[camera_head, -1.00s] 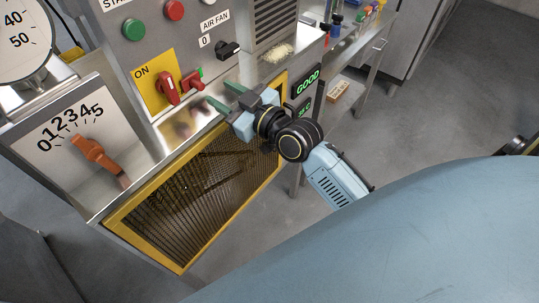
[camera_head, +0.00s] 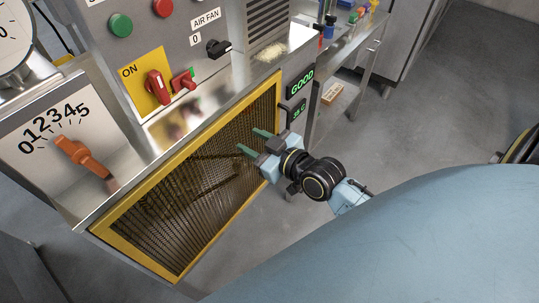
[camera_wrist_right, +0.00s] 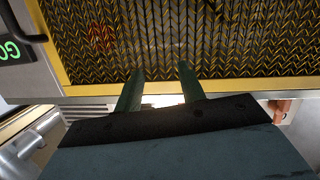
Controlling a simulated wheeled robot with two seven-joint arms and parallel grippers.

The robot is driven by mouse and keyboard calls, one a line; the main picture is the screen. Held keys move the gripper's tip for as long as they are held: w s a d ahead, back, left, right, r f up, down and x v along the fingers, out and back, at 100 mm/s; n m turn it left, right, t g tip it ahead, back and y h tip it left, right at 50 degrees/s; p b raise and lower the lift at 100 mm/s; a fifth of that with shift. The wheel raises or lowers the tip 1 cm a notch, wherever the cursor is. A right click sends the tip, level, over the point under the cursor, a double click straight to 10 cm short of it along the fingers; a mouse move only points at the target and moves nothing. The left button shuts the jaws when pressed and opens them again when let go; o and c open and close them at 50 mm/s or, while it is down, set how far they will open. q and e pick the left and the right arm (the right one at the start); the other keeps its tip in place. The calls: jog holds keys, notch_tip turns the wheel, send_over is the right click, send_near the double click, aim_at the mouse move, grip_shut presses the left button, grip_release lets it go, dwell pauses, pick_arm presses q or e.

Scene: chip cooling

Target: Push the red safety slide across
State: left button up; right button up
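The red safety slide (camera_head: 183,82) is a small red piece on the grey panel, just right of the red rotary switch (camera_head: 157,88) on its yellow ON plate. A green patch (camera_head: 191,72) shows at its upper right. My right gripper (camera_head: 252,141) is below and to the right of the slide, in front of the yellow-framed mesh guard, apart from the slide. Its green fingers are spread and empty; they also show apart in the right wrist view (camera_wrist_right: 160,72). The slide cannot be made out in the wrist view. My left gripper is not in view.
A steel ledge (camera_head: 222,78) runs below the panel, above the yellow-framed mesh guard (camera_head: 187,272). An orange dial lever (camera_head: 82,156) is at left. A black AIR FAN knob (camera_head: 218,48) is right of the slide. A GOOD display (camera_head: 300,84) is at right.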

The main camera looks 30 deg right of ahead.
aim_at(194, 88)
jog(key=s+d+f+g+h+b, duration=0.1)
jog(key=f, duration=0.8)
jog(key=s+d+f+m+g+h+b, duration=0.1)
jog(key=s+f+g, duration=0.1)
jog(key=f, duration=0.8)
jog(key=shift+s, duration=0.15)
jog(key=w+a+r+n+t+y+p, duration=0.1)
jog(key=a+r+t+y+p, duration=0.15)
jog(key=r, duration=1.35)
jog(key=w+a+r+n+t+y+p, duration=0.1)
jog(key=a+r+t+y+p, duration=0.15)
jog(key=r, duration=1.25)
jog(key=shift+h, duration=0.5)
jog(key=p+x, duration=0.2)
jog(key=x, duration=1.1)
jog(key=shift+w+f, duration=0.1)
jog(key=shift+c, duration=0.4)
grip_shut()
